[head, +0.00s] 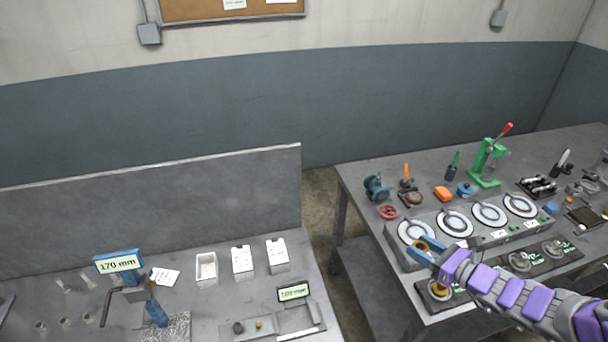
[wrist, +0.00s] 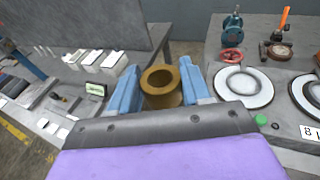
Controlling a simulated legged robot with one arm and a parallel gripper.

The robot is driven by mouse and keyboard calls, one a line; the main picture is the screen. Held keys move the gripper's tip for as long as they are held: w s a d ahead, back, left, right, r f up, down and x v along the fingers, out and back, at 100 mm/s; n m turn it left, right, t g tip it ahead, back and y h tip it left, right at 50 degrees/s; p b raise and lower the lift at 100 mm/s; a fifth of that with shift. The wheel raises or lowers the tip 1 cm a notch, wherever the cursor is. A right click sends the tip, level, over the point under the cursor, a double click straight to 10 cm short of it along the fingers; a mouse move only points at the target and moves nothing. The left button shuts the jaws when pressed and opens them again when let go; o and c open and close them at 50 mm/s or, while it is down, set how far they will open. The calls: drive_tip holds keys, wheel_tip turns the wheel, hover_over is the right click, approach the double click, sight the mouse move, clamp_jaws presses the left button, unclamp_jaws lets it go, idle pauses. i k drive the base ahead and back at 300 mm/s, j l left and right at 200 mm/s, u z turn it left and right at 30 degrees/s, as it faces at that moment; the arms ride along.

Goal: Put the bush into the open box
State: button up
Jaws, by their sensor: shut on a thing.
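The bush (wrist: 162,88) is a short brass-coloured ring with a hole through it. It sits between the two blue fingers of my gripper (wrist: 165,92) in the wrist view, and the gripper is shut on it. In the head view my gripper (head: 430,251) is over the front left of the right bench, and the bush (head: 424,246) shows partly between its fingers. The open box (head: 206,279) is a small white box without a lid on the left bench, left of two boxes that look closed. My gripper is well to the right of it.
The closed boxes (head: 243,260) carry labels. A gap separates the benches. A tall grey panel (head: 150,212) backs the left bench, where a blue gauge stand (head: 155,310) rises.

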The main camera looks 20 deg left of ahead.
sight(208, 275)
drive_tip(key=k+j+u, duration=0.2)
drive_tip(key=k, duration=0.45)
drive_tip(key=l+u, duration=0.1)
drive_tip(key=u, duration=1.45)
drive_tip(key=i+j+u, duration=0.25)
drive_tip(key=i+j, duration=0.3)
drive_tip(key=i+j+u, duration=0.25)
drive_tip(key=i+j, duration=0.45)
drive_tip(key=i, duration=0.15)
drive_tip(key=i+j, duration=0.25)
drive_tip(key=i, duration=0.1)
